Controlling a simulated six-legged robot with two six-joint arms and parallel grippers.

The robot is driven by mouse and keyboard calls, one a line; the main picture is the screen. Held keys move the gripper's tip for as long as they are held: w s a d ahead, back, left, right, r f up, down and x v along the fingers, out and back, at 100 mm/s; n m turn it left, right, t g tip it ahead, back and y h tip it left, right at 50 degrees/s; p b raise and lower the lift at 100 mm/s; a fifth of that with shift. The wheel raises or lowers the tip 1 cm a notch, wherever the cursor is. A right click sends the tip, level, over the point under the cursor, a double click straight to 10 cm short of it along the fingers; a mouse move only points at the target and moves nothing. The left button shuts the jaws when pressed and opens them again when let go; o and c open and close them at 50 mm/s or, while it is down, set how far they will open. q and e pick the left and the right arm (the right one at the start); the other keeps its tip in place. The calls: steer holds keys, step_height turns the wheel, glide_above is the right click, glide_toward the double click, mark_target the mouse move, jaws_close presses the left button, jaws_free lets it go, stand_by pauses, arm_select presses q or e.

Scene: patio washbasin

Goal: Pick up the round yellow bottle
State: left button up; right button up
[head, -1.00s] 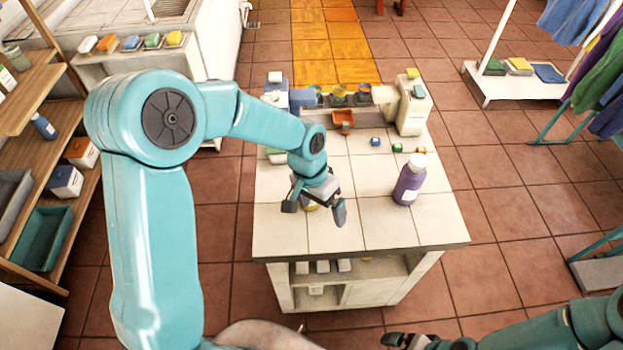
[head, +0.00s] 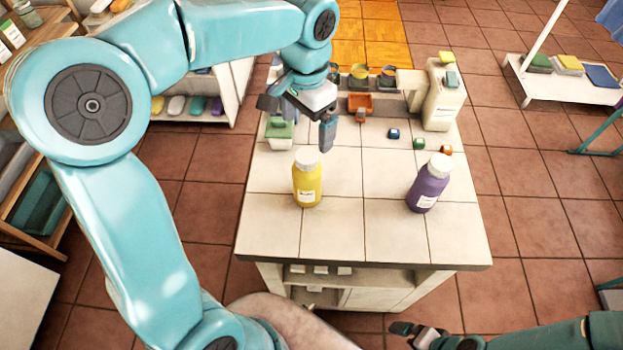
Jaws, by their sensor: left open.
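The round yellow bottle (head: 307,186) stands upright on the white tiled counter (head: 270,222), left of its middle, with a white cap and a pale label. My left gripper (head: 297,128) is open and empty. In the picture it shows just above and behind the bottle's cap, apart from it. My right gripper (head: 415,334) shows at the bottom edge, low and in front of the counter; its jaws are too small and dark to judge.
A purple bottle (head: 428,185) stands to the right on the counter. The counter's front strip is clear.

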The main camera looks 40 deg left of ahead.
mark_target(305, 156)
arm_select(q)
steer(key=f, duration=0.6)
steer(key=shift+s+a+f, duration=0.1)
steer(key=shift+s+f, duration=0.25)
steer(key=shift+w+f, duration=0.15)
steer(key=shift+f, duration=0.5)
step_height(305, 156, down, 4)
steer(key=shift+r, duration=0.1)
steer(key=shift+f, duration=0.4)
steer(key=shift+c, duration=0.6)
steer(key=c, duration=1.5)
steer(key=shift+r, duration=0.1)
jaws_close()
